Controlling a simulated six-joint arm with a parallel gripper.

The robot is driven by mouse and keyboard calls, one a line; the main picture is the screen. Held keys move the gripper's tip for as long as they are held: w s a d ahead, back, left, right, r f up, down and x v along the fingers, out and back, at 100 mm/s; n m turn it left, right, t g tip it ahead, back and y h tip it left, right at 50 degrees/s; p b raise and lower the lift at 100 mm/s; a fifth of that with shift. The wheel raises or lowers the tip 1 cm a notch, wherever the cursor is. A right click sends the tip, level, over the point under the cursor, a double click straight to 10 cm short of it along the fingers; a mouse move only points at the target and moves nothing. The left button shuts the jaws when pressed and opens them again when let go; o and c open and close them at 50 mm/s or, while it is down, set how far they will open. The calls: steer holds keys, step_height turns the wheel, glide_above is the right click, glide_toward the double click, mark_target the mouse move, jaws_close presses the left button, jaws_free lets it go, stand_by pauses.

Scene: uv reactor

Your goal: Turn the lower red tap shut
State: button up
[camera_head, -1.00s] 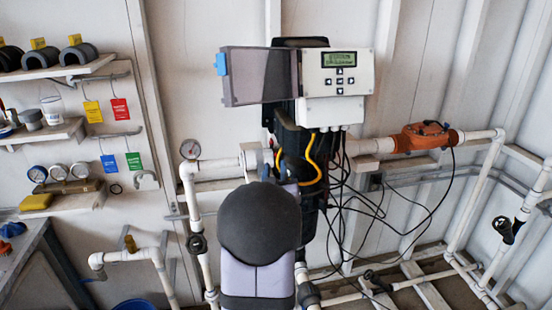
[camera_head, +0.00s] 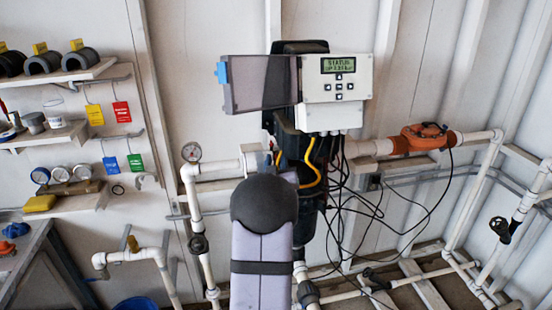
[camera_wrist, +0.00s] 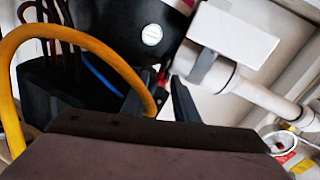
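In the wrist view my gripper (camera_wrist: 158,96) shows as two dark fingers with a gap between them; it looks open, with nothing held. A small red piece (camera_wrist: 161,76) shows just beyond the fingertips, beside a black housing; it may be a red tap, but it is too small to be sure. A second bit of red (camera_wrist: 186,4) shows at the top edge of that view. In the head view my own arm hides the gripper, and no red tap can be made out there.
A thick yellow cable (camera_wrist: 95,40) loops close to the left finger. A white pipe (camera_wrist: 255,95) and a white block (camera_wrist: 235,38) lie to the right. In the head view the control box (camera_head: 336,80) and loose black cables (camera_head: 355,195) are near my arm.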

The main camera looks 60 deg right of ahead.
jaws_close()
steer(key=shift+d+f+m+b, duration=0.1)
steer(key=shift+m+b, duration=0.3)
steer(key=shift+b, duration=0.25)
steer(key=shift+f+m+b, duration=0.15)
steer(key=shift+m+b, duration=0.75)
steer(key=shift+b, duration=0.25)
steer(key=m+b, duration=0.4)
steer(key=shift+s+m, duration=0.1)
steer(key=shift+m, duration=0.2)
steer(key=m+b, duration=0.4)
steer(key=m, duration=0.1)
steer(key=shift+s+d+b, duration=0.1)
steer(key=shift+b, duration=0.25)
steer(key=m+b, duration=0.2)
steer(key=m, duration=0.3)
steer(key=shift+m+b, duration=0.3)
steer(key=shift+m, duration=0.1)
